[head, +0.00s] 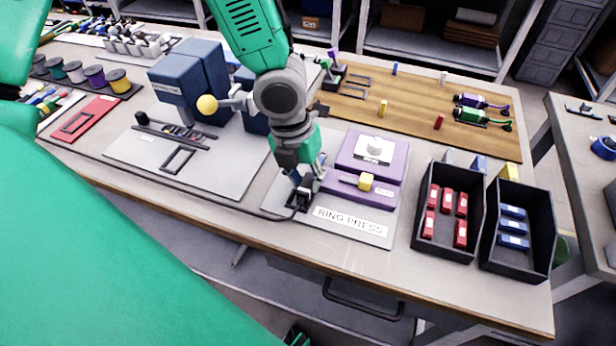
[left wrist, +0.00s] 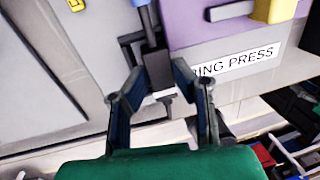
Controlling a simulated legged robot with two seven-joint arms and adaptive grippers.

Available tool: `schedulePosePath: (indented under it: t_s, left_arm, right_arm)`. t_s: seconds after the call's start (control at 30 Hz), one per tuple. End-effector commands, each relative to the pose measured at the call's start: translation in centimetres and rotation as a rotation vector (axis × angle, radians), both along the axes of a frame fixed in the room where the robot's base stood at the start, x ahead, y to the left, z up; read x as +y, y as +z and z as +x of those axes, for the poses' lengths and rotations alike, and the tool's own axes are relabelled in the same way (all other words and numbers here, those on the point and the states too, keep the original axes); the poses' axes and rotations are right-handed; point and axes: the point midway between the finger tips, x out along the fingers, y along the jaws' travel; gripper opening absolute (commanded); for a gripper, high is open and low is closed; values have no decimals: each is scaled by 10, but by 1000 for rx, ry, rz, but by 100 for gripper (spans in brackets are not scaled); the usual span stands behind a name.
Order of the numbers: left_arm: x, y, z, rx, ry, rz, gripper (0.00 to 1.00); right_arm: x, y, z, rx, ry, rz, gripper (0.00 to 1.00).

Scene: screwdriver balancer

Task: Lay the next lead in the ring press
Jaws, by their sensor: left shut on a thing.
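The ring press (head: 380,148) is a purple block with a yellow knob (head: 366,182) and a "RING PRESS" label (head: 348,222) on its grey plate. My left gripper (head: 303,192) is at the front left of the press, low over the plate. In the left wrist view, its fingers (left wrist: 160,88) are shut on the dark end of a lead (left wrist: 157,80). A blue rod-like part (left wrist: 147,22) of this lead runs up between the fingers. A dark frame (left wrist: 133,42) lies beside it, and I cannot tell whether they touch. My right gripper is not in view.
A wooden board (head: 420,110) carries purple (head: 475,101) and green leads (head: 478,116). Black bins with red pieces (head: 433,165) and blue pieces (head: 540,195) stand right of the press. A blue machine (head: 180,88) stands left. The front table strip is clear.

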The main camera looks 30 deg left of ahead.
Motion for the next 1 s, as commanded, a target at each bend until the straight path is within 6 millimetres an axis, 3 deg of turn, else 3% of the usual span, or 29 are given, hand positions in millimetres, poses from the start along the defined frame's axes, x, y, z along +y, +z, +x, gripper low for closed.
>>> schedulePosePath:
  t_s: [1.0]
  left_arm:
    - [8, 0, -4, 0, 0, 1, 0]
  right_arm:
    - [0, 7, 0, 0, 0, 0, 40]
